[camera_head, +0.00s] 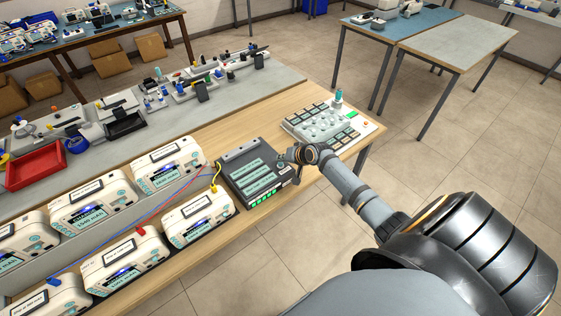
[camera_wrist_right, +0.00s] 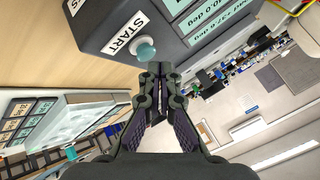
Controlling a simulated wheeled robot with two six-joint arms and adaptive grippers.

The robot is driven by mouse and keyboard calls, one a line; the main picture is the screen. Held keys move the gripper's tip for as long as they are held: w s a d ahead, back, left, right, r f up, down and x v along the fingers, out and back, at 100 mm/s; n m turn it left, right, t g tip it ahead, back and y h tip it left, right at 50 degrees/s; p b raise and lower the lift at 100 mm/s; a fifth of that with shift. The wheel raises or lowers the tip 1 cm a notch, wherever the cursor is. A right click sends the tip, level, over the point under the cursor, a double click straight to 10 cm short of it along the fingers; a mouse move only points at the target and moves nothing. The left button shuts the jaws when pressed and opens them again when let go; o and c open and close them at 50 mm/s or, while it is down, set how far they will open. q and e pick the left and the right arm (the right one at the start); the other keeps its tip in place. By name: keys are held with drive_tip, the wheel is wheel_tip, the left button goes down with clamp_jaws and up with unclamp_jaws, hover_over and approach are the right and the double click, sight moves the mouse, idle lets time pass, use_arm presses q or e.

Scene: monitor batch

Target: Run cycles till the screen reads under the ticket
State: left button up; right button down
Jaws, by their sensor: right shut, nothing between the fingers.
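The dark grey test unit (camera_head: 233,160) lies on the wooden table with teal display strips on its top and a row of lit green squares along its front. In the right wrist view it fills the top, with a round teal button (camera_wrist_right: 146,49) beside a white START label (camera_wrist_right: 123,35). Part of its teal readout (camera_wrist_right: 222,20) shows there, with text ending in "deg", too tilted to read surely. My right gripper (camera_head: 288,156) is shut and empty at the unit's right side; in the wrist view its fingertips (camera_wrist_right: 160,70) are close to the button. I cannot tell whether they touch. No ticket is clearly identifiable.
White monitors (camera_head: 199,222) stand left of the unit, joined by red, blue and yellow cables. A pale panel of tiles (camera_head: 325,125) lies to the right. A red tray (camera_head: 35,166) and bench tools are behind. Open floor lies at the right.

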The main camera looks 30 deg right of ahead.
sight(282, 164)
drive_tip(key=shift+r, duration=0.35)
wheel_tip(282, 164, up, 5)
drive_tip(key=p, duration=0.5)
drive_tip(key=shift+f, duration=0.1)
idle(0.5)
